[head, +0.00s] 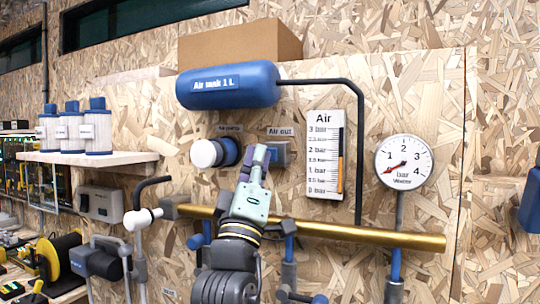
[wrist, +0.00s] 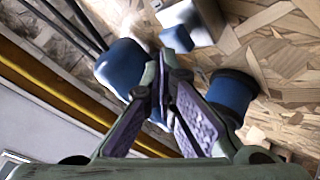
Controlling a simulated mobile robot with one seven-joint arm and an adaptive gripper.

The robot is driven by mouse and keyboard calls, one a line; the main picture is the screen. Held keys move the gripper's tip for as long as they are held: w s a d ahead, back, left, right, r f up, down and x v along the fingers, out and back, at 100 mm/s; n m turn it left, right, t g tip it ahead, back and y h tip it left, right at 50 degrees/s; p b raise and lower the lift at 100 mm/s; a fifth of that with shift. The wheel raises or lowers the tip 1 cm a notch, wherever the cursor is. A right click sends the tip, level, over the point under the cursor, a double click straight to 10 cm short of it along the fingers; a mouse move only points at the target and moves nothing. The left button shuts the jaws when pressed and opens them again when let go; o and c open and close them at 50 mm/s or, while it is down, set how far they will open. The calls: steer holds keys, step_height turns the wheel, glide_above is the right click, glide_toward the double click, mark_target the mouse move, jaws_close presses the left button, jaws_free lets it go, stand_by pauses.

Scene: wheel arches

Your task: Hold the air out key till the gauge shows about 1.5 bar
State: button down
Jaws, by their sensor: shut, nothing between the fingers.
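The air out key (head: 282,155) is a grey box with a blue part, below the "Air out" label on the board. My gripper (head: 262,153) is shut and empty. Its fingertips overlap the left side of the key; I cannot tell whether they touch it. The air gauge (head: 322,155) is a white upright scale from 0 to 3 bar, right of the key. Its orange column appears to end between 1.5 and 2 bar, but the marks are small. In the wrist view the closed fingers (wrist: 166,62) meet near blue parts, and the key cannot be identified with certainty.
A blue air tank (head: 228,85) hangs above, with a black pipe running right and down. A white and blue air pump knob (head: 207,153) is left of my gripper. A brass pipe (head: 350,235) crosses below. A round water dial (head: 404,161) is at right.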

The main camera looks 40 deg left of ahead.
steer(key=shift+w+a, duration=0.1)
steer(key=shift+w, duration=0.5)
stand_by(1.7)
steer(key=shift+s, duration=0.1)
steer(key=shift+s+d, duration=0.2)
steer(key=shift+s, duration=0.65)
steer(key=s, duration=0.2)
steer(key=s+d, duration=0.1)
steer(key=s, duration=0.2)
steer(key=shift+d, duration=0.1)
stand_by(0.6)
